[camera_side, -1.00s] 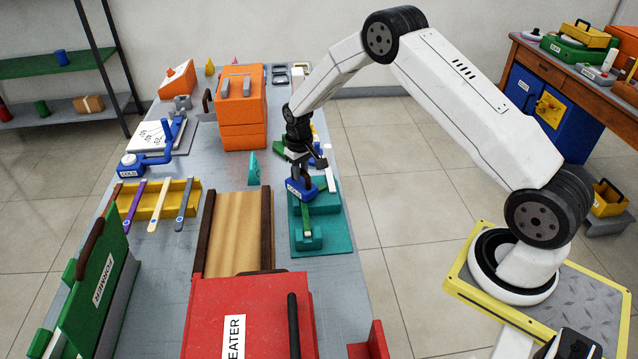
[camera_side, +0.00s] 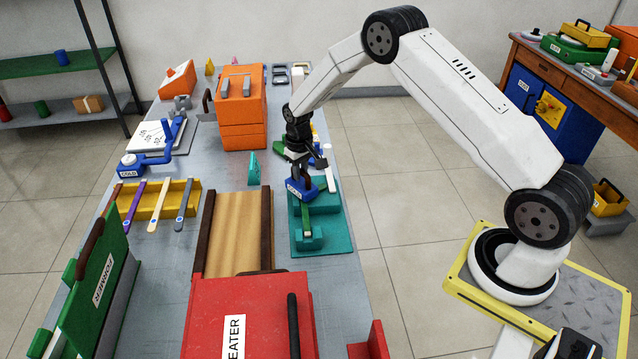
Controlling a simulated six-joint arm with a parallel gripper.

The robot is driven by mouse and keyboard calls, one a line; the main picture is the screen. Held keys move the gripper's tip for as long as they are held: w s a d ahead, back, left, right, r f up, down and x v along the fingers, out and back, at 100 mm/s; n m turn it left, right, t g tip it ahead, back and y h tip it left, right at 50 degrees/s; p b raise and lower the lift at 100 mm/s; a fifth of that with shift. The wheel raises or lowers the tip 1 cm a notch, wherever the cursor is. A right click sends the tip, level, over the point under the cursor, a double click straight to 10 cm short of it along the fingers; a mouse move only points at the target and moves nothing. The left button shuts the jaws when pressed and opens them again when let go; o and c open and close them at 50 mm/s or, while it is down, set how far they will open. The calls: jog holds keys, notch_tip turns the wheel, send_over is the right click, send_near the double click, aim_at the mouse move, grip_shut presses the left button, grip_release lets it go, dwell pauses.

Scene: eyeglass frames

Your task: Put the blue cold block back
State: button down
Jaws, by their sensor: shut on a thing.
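The blue cold block (camera_side: 301,189), with a white label reading COLD, is at the teal fixture (camera_side: 335,240) on the right side of the bench. My gripper (camera_side: 299,172) is above it and shut on its upper part. I cannot tell whether the block touches the teal fixture under it. A green strip (camera_side: 306,221) lies on the fixture in front of the block. Another blue piece with a white label (camera_side: 131,165) and a blue arm stands at the bench's left, beside a white marked plate (camera_side: 151,136).
An orange box (camera_side: 242,115) stands behind and left of my gripper. A brown-edged tan board (camera_side: 239,235) and the red heater (camera_side: 230,320) are nearer. The yellow rack (camera_side: 170,199) holds several strips. Bare bench lies between the rack and the orange box.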

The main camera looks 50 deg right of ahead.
aim_at(301, 187)
jog(key=shift+r, duration=0.25)
jog(key=shift+r, duration=1.8)
jog(key=shift+a, duration=0.1)
jog(key=shift+s+a+f, duration=0.1)
jog(key=shift+s+a, duration=0.35)
jog(key=shift+a, duration=0.05)
jog(key=s+a+n, duration=0.1)
jog(key=s+a, duration=0.5)
jog(key=s, duration=0.4)
jog(key=s+a, duration=0.6)
jog(key=s, duration=0.5)
jog(key=shift+a+f+n, duration=0.2)
jog(key=shift+f+n, duration=0.1)
jog(key=shift+n, duration=0.1)
jog(key=shift+w+f, duration=0.1)
jog(key=shift+f, duration=2.1)
